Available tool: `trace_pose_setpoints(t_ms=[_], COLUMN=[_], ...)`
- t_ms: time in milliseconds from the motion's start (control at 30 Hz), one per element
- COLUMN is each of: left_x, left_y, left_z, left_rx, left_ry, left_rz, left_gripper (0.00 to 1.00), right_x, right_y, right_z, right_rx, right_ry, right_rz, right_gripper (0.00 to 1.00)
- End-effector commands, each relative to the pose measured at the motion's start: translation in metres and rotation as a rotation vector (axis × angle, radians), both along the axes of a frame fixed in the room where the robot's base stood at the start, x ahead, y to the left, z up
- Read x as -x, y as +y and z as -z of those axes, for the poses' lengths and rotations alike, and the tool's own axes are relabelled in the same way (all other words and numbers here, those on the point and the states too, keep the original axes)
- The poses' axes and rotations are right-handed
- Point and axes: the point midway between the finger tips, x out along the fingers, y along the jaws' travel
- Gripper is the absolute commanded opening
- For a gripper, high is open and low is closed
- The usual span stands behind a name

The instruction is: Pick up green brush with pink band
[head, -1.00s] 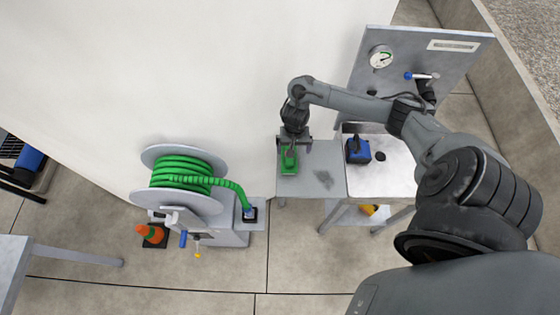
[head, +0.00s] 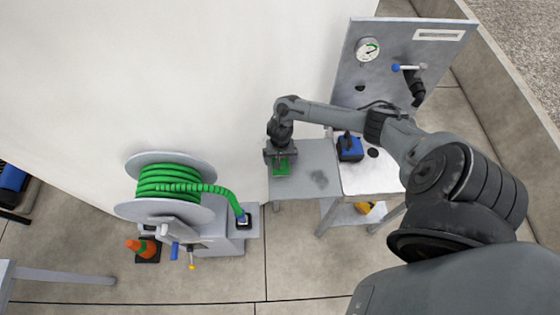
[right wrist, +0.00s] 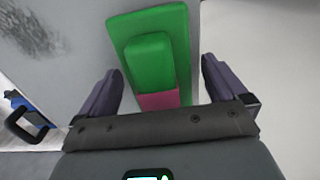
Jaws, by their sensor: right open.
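The green brush (head: 282,168) lies on the left end of the grey side table. In the right wrist view the green brush (right wrist: 150,62) has a raised block on its base, and its pink band (right wrist: 158,100) shows at the near end. My right gripper (head: 281,160) is above the brush and hides part of it. In the right wrist view my right gripper (right wrist: 162,80) is open, with one finger on each side of the brush and gaps between. My left gripper is not in view.
A blue object with a dark handle (head: 350,148) stands on the lighter table to the right. A gauge panel (head: 405,60) rises behind it. A green hose reel (head: 175,185) and an orange cone (head: 140,246) stand left. A white wall (head: 150,80) is close behind.

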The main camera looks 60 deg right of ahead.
Motion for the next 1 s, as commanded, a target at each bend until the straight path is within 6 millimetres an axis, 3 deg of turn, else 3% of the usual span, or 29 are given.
trace_pose_setpoints(t_ms=[367, 733, 1000], left_x=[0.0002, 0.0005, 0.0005], left_y=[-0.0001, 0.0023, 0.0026], left_z=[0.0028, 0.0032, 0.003], left_rx=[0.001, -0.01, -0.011], left_ry=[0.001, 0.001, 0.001], left_rz=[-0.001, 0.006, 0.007], left_gripper=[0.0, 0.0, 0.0], right_x=[-0.0002, 0.0, -0.0002], right_y=[-0.0003, -0.0002, -0.0003], right_z=[0.0083, 0.0083, 0.0075], right_rx=[0.001, 0.001, 0.001], right_ry=[-0.001, -0.001, -0.001], right_rz=[-0.001, -0.001, -0.001], right_gripper=[0.99, 0.42, 0.4])
